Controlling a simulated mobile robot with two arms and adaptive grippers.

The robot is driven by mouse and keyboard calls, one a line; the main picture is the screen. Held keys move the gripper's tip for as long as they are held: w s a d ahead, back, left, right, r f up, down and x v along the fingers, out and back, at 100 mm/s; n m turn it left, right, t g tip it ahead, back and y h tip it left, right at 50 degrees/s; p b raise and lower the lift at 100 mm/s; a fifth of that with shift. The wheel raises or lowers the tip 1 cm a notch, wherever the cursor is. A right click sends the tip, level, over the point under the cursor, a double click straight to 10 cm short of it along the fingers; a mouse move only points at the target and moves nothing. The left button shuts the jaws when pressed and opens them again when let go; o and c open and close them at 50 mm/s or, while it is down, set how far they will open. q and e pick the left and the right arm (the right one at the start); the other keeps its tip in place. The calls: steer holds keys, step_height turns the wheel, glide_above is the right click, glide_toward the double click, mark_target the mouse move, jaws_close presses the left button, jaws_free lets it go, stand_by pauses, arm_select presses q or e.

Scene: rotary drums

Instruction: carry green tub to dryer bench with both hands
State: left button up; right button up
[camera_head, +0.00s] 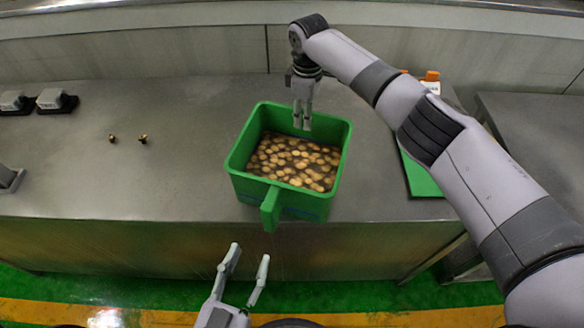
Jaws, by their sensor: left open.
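The green tub (335,178) stands on the steel bench near its front edge, slightly turned. It holds many small, round, tan pieces in what looks like dark liquid. A green handle (270,209) sticks out from its front wall. My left gripper (250,252) is open and empty, low in front of the bench, just short of the front handle and apart from it. My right gripper (302,128) reaches down at the tub's back rim, with its fingertips showing over the inside. Whether it grips the rim or a back handle is hidden.
The steel bench (180,190) has two small brass-coloured parts (142,139) and two grey devices (56,99) on its left. A flat green piece (420,178) and an orange-capped item (430,80) lie on the right, partly behind my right arm. Another steel surface (540,130) stands further right.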

step_height(320, 180, up, 9)
steer(key=shift+f, duration=0.1)
stand_by(0.7)
